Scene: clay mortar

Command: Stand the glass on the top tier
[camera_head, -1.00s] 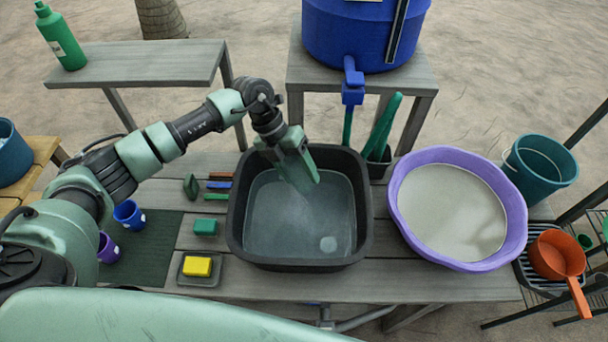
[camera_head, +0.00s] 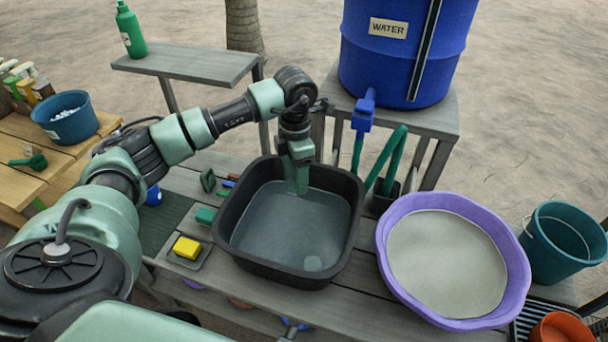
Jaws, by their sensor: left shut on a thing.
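My left gripper (camera_head: 299,182) points down into the black tub (camera_head: 238,240) of greyish water, near its back edge. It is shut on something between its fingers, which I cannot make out. I cannot pick out the glass for certain. A pale round spot (camera_head: 313,263) shows low in the tub, and I cannot tell what it is. A blue cup (camera_head: 154,195) is partly hidden behind my left arm, by the dark mat (camera_head: 165,225). Of the rack, only a dark wire part (camera_head: 532,312) shows at the lower right; its top tier is not clearly seen. My right gripper is out of view.
A purple basin (camera_head: 523,262) stands right of the tub, with a teal bucket (camera_head: 562,243) beyond it. A blue water barrel (camera_head: 400,50) stands behind. A yellow sponge (camera_head: 187,248) lies left of the tub. An orange pan (camera_head: 560,328) is at the lower right.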

